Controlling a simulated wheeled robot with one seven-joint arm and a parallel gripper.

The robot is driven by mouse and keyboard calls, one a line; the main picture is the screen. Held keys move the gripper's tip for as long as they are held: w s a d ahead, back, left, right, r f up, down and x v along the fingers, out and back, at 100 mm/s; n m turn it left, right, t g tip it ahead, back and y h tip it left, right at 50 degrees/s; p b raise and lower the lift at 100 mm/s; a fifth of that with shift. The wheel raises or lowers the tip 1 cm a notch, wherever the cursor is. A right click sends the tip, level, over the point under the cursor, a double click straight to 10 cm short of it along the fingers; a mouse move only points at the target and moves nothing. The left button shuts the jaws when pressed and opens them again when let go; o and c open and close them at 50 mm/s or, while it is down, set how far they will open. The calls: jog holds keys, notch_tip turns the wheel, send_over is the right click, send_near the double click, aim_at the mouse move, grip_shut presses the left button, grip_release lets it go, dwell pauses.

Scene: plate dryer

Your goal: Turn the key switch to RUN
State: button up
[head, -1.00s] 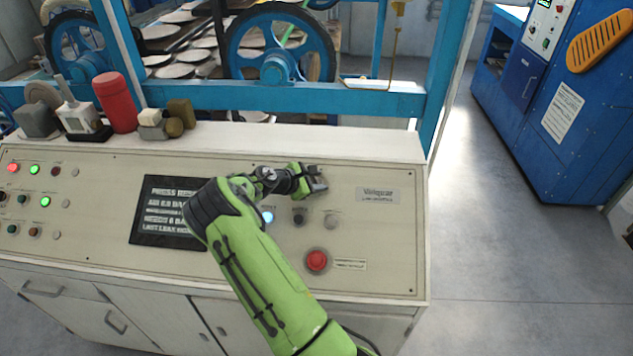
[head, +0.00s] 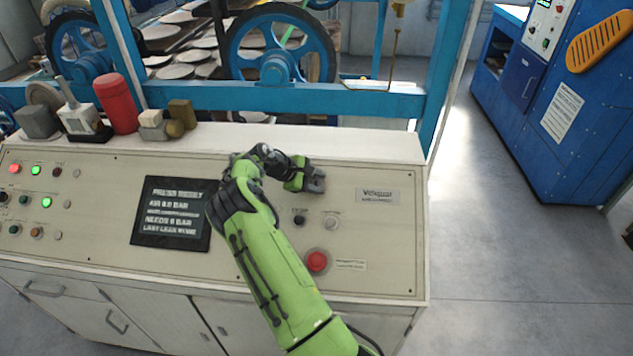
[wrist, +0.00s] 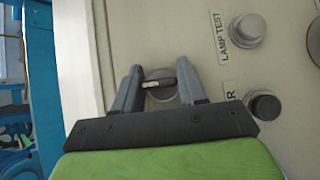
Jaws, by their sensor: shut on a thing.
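The key switch (wrist: 159,94) shows in the wrist view as a round grey disc on the beige panel. Its small key (wrist: 158,84), with a dark end and a light end, lies roughly crosswise between the fingers. My gripper (wrist: 158,76) is shut on the key, one grey finger at each end of it. In the head view my gripper (head: 314,181) is at the upper right of the control panel (head: 385,250), and it hides the key switch there. Any position marks around the switch are not readable.
A LAMP TEST button (wrist: 246,29) and a dark button (wrist: 264,105) are near the gripper. A red button (head: 317,261) sits lower on the panel. A dark display (head: 172,215) is left of my arm. A red cylinder (head: 116,104) and small blocks stand on the ledge.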

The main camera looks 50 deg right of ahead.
jog(key=o, duration=1)
jog(key=v, duration=1.5)
jog(key=shift+a+r, duration=0.25)
jog(key=shift+r, duration=0.05)
jog(key=shift+w, duration=0.1)
